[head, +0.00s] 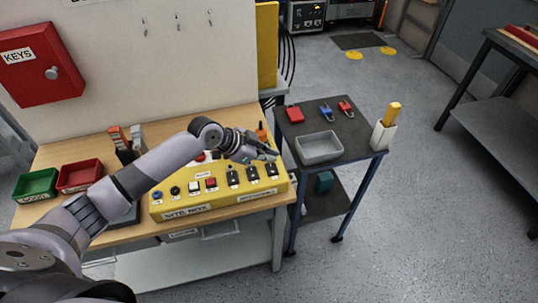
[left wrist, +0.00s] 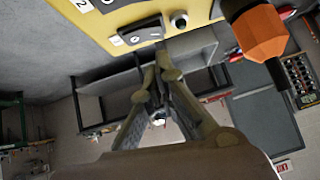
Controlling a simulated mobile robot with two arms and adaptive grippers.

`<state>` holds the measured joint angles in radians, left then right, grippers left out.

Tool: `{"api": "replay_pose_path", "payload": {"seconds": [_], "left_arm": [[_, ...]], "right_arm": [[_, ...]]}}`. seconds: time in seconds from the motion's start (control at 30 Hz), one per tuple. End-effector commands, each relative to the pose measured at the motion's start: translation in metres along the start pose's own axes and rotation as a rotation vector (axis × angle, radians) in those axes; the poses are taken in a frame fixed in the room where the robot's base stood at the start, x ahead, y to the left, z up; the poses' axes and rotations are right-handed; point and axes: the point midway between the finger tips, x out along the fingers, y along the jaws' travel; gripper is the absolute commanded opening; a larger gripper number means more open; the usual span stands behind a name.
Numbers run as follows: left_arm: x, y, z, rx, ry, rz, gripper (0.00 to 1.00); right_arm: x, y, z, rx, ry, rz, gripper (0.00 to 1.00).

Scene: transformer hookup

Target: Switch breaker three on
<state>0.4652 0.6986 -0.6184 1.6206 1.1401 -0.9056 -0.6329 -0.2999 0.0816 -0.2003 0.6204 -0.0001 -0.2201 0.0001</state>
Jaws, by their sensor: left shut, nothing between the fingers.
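The yellow panel (head: 223,203) lies on the wooden bench, with three black breaker switches along its right part. The rightmost black breaker (head: 271,170) is just below my left gripper in the head view. My left gripper (head: 274,154) is shut and empty, above the panel's right end. In the left wrist view its closed fingertips (left wrist: 160,50) point at the lower edge of a black switch (left wrist: 138,33) on the yellow panel. I cannot tell if they touch it. A label "2" shows farther left on the panel there. The switch's position is too small to read. My right gripper is out of view.
An orange-handled tool (left wrist: 262,32) stands close beside the fingers; it also shows in the head view (head: 261,131). A dark side table (head: 357,152) to the right holds a grey tray (head: 319,150) and padlocks. Green (head: 36,185) and red (head: 79,177) bins sit at left.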

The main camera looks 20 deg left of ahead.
Motion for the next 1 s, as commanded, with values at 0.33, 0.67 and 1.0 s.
{"api": "replay_pose_path", "payload": {"seconds": [0.33, 0.67, 1.0], "left_arm": [[0.013, 0.000, 0.012, 0.001, 0.003, 0.000, 0.00], [0.016, -0.001, 0.015, 0.000, 0.003, 0.000, 0.00], [0.018, -0.003, 0.018, 0.000, 0.001, 0.001, 0.00]], "right_arm": [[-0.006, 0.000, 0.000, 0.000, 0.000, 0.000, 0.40], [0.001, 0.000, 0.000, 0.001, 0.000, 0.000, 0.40], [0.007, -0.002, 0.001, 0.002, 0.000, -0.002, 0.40]]}}
